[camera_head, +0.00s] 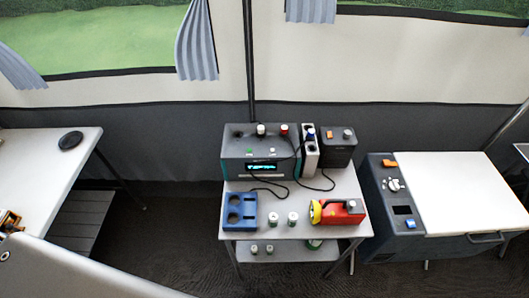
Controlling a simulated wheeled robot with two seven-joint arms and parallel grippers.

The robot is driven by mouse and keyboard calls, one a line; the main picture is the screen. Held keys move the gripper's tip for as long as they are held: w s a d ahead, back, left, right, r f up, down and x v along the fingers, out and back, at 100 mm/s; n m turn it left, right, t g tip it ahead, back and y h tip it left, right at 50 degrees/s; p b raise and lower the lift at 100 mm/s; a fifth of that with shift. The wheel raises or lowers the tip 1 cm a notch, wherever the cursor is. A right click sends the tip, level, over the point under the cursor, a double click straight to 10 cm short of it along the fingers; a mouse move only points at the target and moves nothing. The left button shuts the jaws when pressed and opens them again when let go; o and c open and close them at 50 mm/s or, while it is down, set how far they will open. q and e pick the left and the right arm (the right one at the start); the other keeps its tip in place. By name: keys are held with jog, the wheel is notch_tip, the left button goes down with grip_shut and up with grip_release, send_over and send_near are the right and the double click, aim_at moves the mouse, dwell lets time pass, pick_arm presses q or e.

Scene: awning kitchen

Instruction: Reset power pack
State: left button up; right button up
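The power pack (233,167) looks to be the dark grey box with teal edges at the back of the small table (262,213). Its front has a lit display (262,166) with a small green part and a white part above it. White, red and dark knobs or caps sit higher up on it. Dark cables (268,188) hang in front of it and run to the right. Its fine markings are too small to read. Neither of my grippers shows in the head view.
A blue holder (240,222), white-lidded jars (279,219) and a red-yellow lamp (338,212) occupy the table's front. A dark unit (338,150) stands behind right. A white-lidded chest (455,190) stands right; a white table (40,165) with a black disc (70,140) stands left.

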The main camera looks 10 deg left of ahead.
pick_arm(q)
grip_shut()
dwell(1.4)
